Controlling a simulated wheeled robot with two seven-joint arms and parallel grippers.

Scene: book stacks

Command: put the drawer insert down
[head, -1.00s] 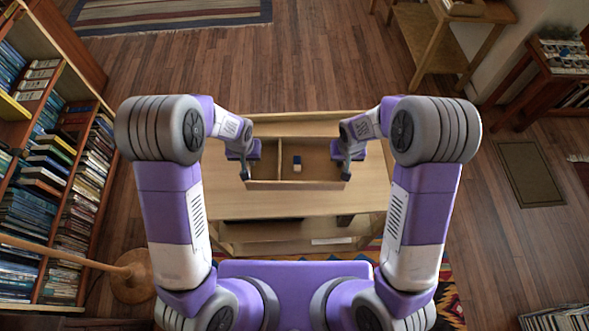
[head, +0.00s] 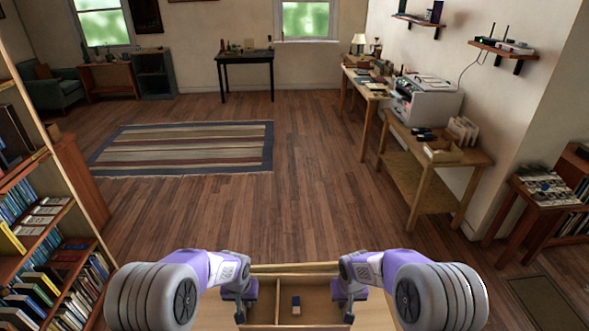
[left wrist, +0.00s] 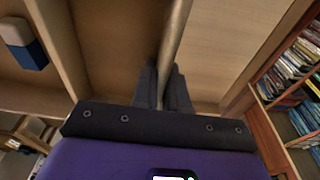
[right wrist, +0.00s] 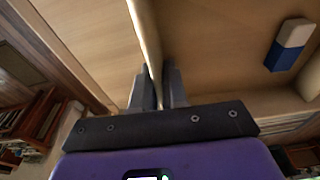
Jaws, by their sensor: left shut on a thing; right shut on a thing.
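The drawer insert (head: 316,304) is a shallow, open wooden tray with a divider, at the bottom of the head view. A small blue and white block (head: 296,305) lies inside it, right of the divider. My left gripper (head: 240,312) is shut on the insert's left wall, and my right gripper (head: 349,312) on its right wall. Both wrist views show a wall between the fingers, at the left gripper (left wrist: 166,80) and the right gripper (right wrist: 160,80). The insert's near side is cut off in the head view. I cannot tell whether its underside touches the wooden table (head: 215,313).
A bookcase (head: 75,180) stands close on the left. A side table (head: 440,160) with small items and a printer (head: 425,105) stand at the right. The wooden floor ahead (head: 310,180) is clear, with a striped rug (head: 185,148) beyond.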

